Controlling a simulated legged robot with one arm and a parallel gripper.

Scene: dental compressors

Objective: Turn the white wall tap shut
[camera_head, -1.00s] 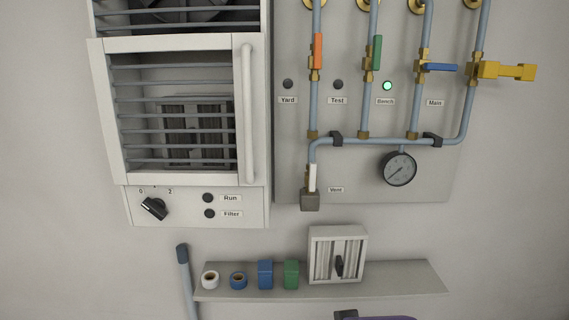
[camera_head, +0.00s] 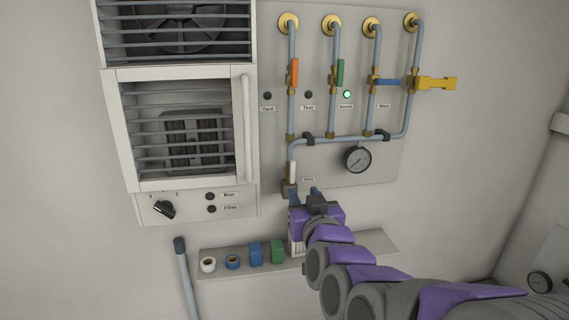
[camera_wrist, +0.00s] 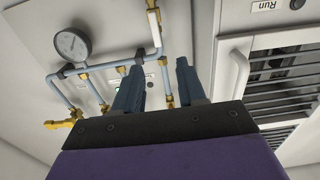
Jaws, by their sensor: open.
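The white wall tap (camera_head: 292,171) is at the lower left end of the pipework, above a dark outlet block and beside the Vent label. Its white lever stands upright, in line with the pipe. In the wrist view the white lever (camera_wrist: 154,26) shows at the top, beyond the fingertips. My gripper (camera_head: 305,193) is just below and to the right of the tap in the head view. Its two dark blue fingers (camera_wrist: 161,58) are apart with nothing between them. I see no contact with the lever.
Other taps have orange (camera_head: 295,73), green (camera_head: 340,72), blue (camera_head: 390,82) and yellow (camera_head: 436,83) handles. A pressure gauge (camera_head: 358,160) hangs right of the white tap. A louvred cabinet (camera_head: 128,130) stands left. A shelf (camera_head: 379,243) with small items lies below.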

